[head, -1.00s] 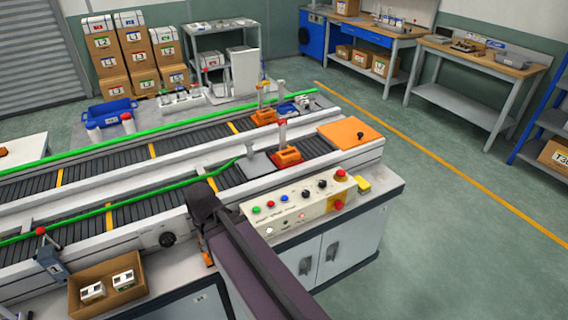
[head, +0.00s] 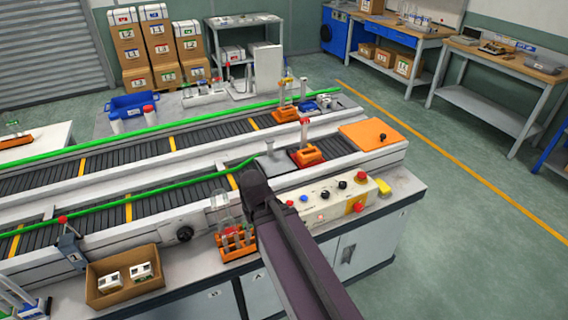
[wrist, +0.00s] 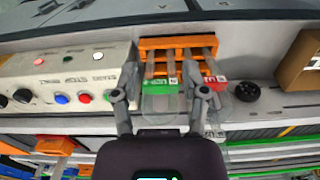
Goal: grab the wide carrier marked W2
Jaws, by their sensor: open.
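An orange carrier (head: 236,251) holding several clear tubes stands on the bench front, left of the control panel. In the wrist view the orange carrier (wrist: 160,43) is at the top centre, with a green tag and a red tag on its tubes. I cannot read a W2 mark on it. My gripper (wrist: 160,78) is open, its fingers apart, overlapping the tubes in the picture; I see no grip on them. In the head view my dark wrist is beside the carrier, and the fingertips are hidden. Other orange carriers (head: 307,156) (head: 286,114) stand on the conveyors.
The control panel (head: 325,201) with buttons is right of the carrier. A cardboard box (head: 125,278) with white items and a black knob (head: 184,233) are to its left. Green rails run along the conveyors. A side table (head: 40,152) at far left bears another orange item.

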